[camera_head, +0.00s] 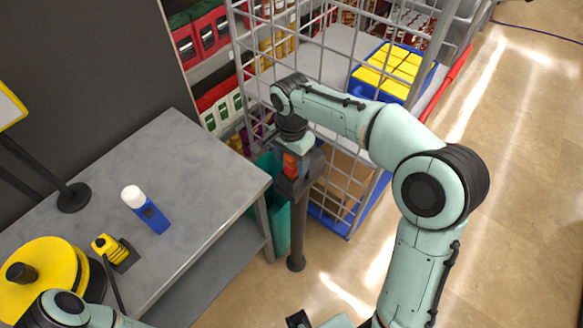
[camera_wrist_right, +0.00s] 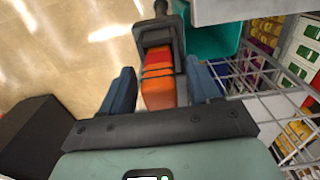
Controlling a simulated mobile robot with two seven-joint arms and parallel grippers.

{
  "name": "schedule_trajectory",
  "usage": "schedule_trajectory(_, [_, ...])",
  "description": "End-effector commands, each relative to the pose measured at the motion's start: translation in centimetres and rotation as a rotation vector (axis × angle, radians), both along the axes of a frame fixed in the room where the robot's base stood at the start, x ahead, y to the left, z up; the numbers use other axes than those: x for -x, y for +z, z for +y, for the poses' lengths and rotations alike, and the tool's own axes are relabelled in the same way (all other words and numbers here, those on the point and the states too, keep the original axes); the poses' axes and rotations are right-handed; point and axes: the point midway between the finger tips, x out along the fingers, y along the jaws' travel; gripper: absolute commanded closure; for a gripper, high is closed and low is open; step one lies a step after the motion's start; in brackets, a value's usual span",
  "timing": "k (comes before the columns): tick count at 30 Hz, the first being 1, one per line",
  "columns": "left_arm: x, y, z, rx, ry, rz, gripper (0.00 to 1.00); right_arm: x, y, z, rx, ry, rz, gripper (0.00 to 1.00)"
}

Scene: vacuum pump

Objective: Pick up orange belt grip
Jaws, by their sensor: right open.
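The orange belt grip (camera_wrist_right: 158,88) sits in a dark holder (camera_wrist_right: 163,32) on top of a post. It also shows in the head view (camera_head: 291,164), just below my right wrist. My right gripper (camera_wrist_right: 162,84) is open, with one blue-grey finger on each side of the orange grip. A gap shows between each finger and the grip, and the grip is not clamped. In the head view, my right gripper (camera_head: 299,150) is above the post and partly hidden by the wrist. Part of my left arm shows at the bottom left, but its gripper is out of view.
A grey table (camera_head: 190,150) stands at the left with a blue bottle (camera_head: 152,216), a yellow device (camera_head: 110,248) and a large yellow round object (camera_head: 45,275). A wire cage cart (camera_head: 345,190) stands close behind the post. A teal bin (camera_wrist_right: 215,35) is beside it.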

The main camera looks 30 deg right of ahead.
Motion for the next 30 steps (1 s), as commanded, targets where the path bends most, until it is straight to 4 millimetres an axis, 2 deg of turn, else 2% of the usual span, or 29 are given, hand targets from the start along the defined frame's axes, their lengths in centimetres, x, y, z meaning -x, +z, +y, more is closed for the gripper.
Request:
schedule_trajectory(1, [0.0, 0.0, 0.0, 0.0, 0.0, 0.0, 0.23, 0.0, 0.0, 0.0, 0.0, 0.0, 0.0, 0.45])
schedule_trajectory(3, [0.0, 0.0, 0.0, 0.0, 0.0, 0.0, 0.23, 0.0, 0.0, 0.0, 0.0, 0.0, 0.0, 0.68])
schedule_trajectory(6, [0.0, 0.0, 0.0, 0.0, 0.0, 0.0, 0.23, 0.0, 0.0, 0.0, 0.0, 0.0, 0.0, 0.95])
schedule_trajectory(14, [0.0, 0.0, 0.0, 0.0, 0.0, 0.0, 0.23, 0.0, 0.1, 0.0, 0.0, 0.0, 0.0, 0.95])
schedule_trajectory(20, [-0.1, 0.3, 0.0, 0.0, 0.0, -0.001, 0.23, 0.0, 1.2, 0.0, 0.001, 0.0, -0.001, 0.95])
schedule_trajectory(26, [-0.5, 0.9, 0.0, 0.0, 0.0, -0.007, 0.23, -0.1, 4.3, 0.0, 0.0, 0.0, -0.005, 0.95])
schedule_trajectory(30, [-1.1, 1.7, 0.0, 0.0, 0.0, -0.012, 0.23, -0.2, 7.4, 0.0, 0.0, 0.0, -0.006, 0.95])
